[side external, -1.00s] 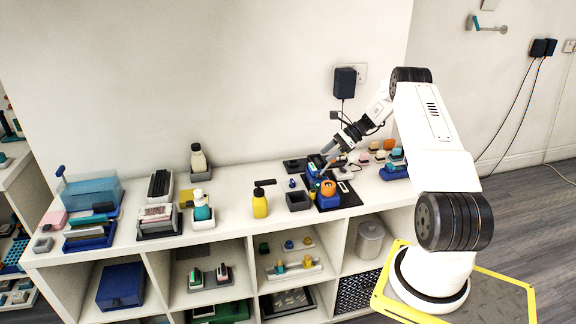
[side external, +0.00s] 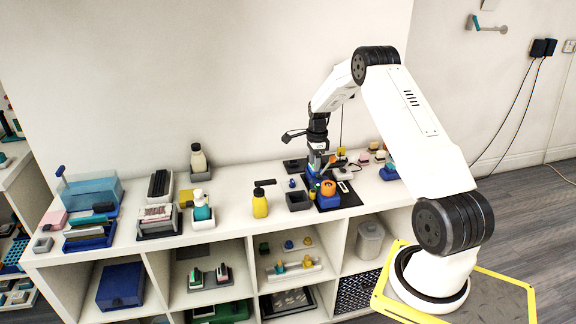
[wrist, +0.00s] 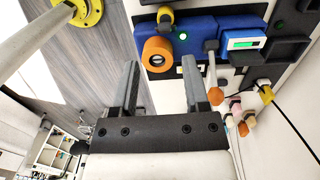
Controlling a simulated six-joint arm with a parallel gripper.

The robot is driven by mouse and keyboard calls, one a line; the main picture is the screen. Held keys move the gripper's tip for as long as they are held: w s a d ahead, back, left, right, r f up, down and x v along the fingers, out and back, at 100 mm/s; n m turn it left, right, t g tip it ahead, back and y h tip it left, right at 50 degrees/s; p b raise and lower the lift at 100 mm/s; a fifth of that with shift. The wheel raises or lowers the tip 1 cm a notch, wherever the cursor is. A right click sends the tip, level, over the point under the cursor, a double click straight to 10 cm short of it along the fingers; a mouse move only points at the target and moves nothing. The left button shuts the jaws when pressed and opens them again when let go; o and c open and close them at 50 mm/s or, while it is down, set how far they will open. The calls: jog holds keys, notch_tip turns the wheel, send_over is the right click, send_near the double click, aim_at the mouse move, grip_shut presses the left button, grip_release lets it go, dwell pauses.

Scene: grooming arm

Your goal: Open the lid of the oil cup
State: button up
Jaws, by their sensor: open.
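A blue device (wrist: 195,38) with a green light and a small display stands on a dark mat (side external: 350,198).
A lever with an orange knob (wrist: 216,96) stands right of the fingers in the wrist view. A yellow bottle (side external: 260,205) and a dark open box (side external: 299,201) stand left of the device. The shelf top between the yellow and teal bottles is clear.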

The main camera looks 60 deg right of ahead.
aim_at(314, 185)
jog(key=shift+w+r+h, duration=0.15)
jog(key=shift+w+h, duration=0.15)
jog(key=shift+f, duration=3.9)
jog(key=shift+c, duration=0.2)
grip_shut()
